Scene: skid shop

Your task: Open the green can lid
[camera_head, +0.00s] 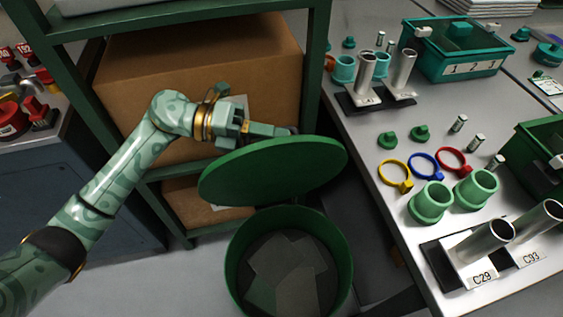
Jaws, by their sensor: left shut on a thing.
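The green can (232,262) stands on the floor at the bottom middle of the view, and flat grey and green pieces show inside it. Its round green lid (275,172) is raised and tilted above the can's back side, so the can's mouth is uncovered. My left gripper (290,131) is at the far upper edge of the lid and is shut on the lid. The exact contact of the fingertips is partly hidden behind the lid. My right gripper is not in view.
A green shelf frame (317,70) holding cardboard boxes (200,60) stands behind the lid. At right, a grey table (390,140) bears metal tubes, coloured rings, green cups (432,201) and teal bins (455,50). A dark cabinet (75,200) stands at left.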

